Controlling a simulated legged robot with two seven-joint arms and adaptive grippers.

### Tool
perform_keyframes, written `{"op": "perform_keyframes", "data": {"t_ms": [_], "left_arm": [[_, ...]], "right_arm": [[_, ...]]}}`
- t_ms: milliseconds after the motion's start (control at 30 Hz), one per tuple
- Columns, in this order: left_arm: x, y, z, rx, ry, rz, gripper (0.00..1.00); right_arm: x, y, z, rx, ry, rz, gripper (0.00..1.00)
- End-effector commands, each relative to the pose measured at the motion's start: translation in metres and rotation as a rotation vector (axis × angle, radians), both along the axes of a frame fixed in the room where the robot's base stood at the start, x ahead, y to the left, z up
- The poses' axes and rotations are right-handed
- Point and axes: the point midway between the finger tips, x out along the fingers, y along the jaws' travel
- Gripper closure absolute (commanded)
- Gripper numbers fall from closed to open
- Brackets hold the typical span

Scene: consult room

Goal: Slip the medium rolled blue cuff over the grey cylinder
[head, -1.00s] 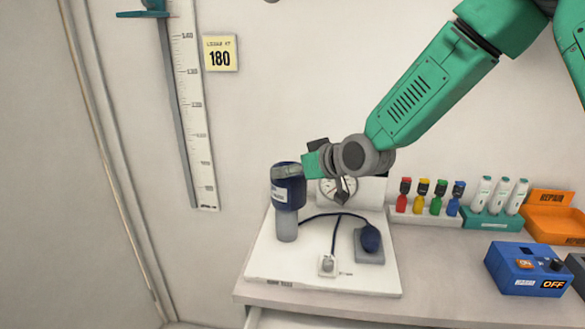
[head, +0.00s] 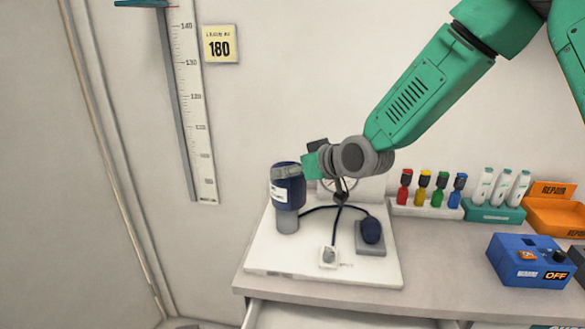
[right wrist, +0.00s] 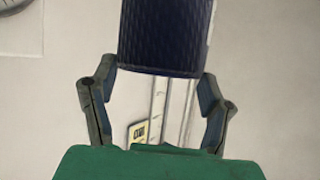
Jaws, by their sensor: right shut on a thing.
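The dark blue rolled cuff (head: 288,192) with a white label is around the upper part of the grey cylinder (head: 287,223), whose lower part shows below it. The cylinder stands upright at the left of a white board (head: 290,260). My right gripper (head: 287,171) is shut on the cuff near its top, coming from the right. In the right wrist view the cuff (right wrist: 165,38) fills the top middle, with the gripper fingers (right wrist: 160,80) on either side. The cylinder's top is hidden. My left gripper is not in view.
A dark cable links the cuff area to a bulb (head: 371,231) on a grey stand and a small white socket (head: 328,257). Behind my wrist is a partly hidden dial. Colored bottles (head: 423,188), white tubes (head: 502,187), an orange tray (head: 555,220) and a blue box (head: 525,262) stand right.

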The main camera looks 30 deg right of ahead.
Motion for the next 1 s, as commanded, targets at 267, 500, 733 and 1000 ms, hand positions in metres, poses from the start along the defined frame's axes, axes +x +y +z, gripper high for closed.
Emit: {"op": "perform_keyframes", "data": {"t_ms": [267, 500, 733, 1000], "left_arm": [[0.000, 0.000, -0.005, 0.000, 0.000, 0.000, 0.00], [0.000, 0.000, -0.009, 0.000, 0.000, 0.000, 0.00], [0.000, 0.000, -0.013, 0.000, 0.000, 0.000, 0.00], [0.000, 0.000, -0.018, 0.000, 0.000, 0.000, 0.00]], "right_arm": [[0.000, 0.000, -0.008, 0.000, -0.001, 0.000, 0.81], [0.000, 0.000, -0.013, 0.000, -0.001, 0.000, 0.81], [0.000, 0.000, -0.019, 0.000, -0.002, 0.000, 0.81], [0.000, 0.000, -0.026, 0.000, -0.002, 0.000, 0.81]]}}
